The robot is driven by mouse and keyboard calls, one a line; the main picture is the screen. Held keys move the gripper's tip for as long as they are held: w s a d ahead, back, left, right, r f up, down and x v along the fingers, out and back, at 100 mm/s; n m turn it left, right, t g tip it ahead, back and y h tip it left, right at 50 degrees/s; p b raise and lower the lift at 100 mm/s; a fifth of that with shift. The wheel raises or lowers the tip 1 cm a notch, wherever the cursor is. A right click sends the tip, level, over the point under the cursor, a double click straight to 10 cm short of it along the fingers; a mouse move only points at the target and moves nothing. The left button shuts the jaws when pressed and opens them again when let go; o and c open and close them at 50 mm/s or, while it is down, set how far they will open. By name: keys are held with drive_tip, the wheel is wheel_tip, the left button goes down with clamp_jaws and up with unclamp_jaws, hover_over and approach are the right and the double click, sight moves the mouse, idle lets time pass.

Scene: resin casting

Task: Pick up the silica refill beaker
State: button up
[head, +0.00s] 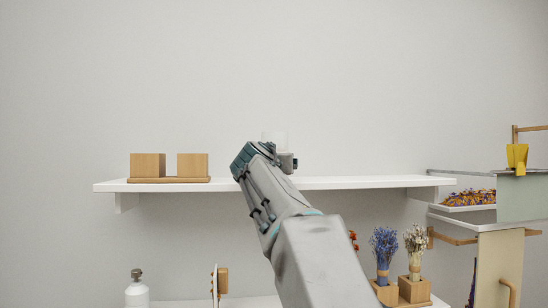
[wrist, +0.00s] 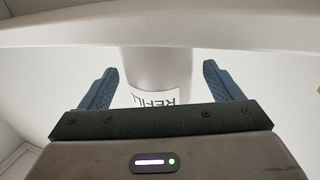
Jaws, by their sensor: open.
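The silica refill beaker (wrist: 158,78) is a pale, whitish cylinder with a white label with dark letters reading "REFILL", cut off by my gripper's body in the wrist view. My gripper (wrist: 159,70) is open, with one blue-grey finger on each side of the beaker. Gaps show between both fingers and its wall. In the head view, the top of the beaker (head: 274,137) shows faintly above the white upper shelf (head: 380,183). My wrist hides its lower part and most of my gripper.
Two wooden blocks (head: 168,166) on a wooden board stand on the shelf's left part. The shelf's right part looks clear. Below are a white bottle (head: 137,291) and dried flowers in wooden holders (head: 413,290). A rack with a flower tray (head: 468,207) stands at right.

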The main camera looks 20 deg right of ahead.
drive_tip(key=c, duration=1.2)
drive_tip(key=shift+c, duration=0.2)
